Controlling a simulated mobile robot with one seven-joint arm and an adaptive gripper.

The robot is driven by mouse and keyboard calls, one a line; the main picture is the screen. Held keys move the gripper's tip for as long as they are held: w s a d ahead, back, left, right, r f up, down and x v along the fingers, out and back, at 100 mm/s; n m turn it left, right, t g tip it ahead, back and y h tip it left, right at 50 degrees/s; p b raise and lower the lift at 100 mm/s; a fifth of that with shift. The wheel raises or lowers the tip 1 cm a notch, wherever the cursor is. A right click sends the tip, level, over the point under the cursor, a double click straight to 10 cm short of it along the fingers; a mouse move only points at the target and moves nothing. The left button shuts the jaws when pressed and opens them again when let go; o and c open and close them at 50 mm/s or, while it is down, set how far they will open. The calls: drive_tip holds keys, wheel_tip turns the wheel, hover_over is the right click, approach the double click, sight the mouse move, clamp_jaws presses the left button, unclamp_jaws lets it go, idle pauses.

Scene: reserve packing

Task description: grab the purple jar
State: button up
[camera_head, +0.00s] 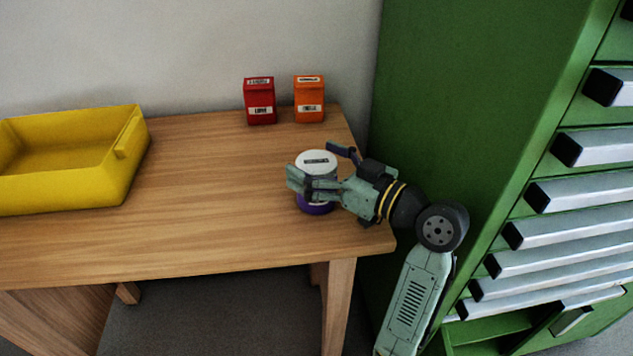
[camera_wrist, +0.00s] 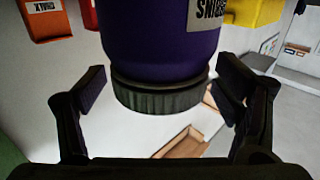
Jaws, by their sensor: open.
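The purple jar (camera_head: 316,209) stands on the wooden table near its right end, with a pale lid and a purple lower part showing in the head view. In the wrist view the jar (camera_wrist: 155,40) appears inverted, purple body above and a ribbed grey lid below, with part of a label. My gripper (camera_head: 314,174) is open around the jar, and hides part of its middle in the head view. In the wrist view my gripper (camera_wrist: 168,85) has one finger on each side of the lid, with no clear contact.
The wooden table (camera_head: 215,210) has a yellow bin (camera_head: 65,190) at left. A red box (camera_head: 260,102) and an orange box (camera_head: 309,99) stand at the back. A green drawer cabinet (camera_head: 450,110) rises close to the table's right end. The table's middle is clear.

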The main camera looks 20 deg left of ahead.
drive_tip(key=c, duration=1.7)
drive_tip(key=shift+r, duration=0.15)
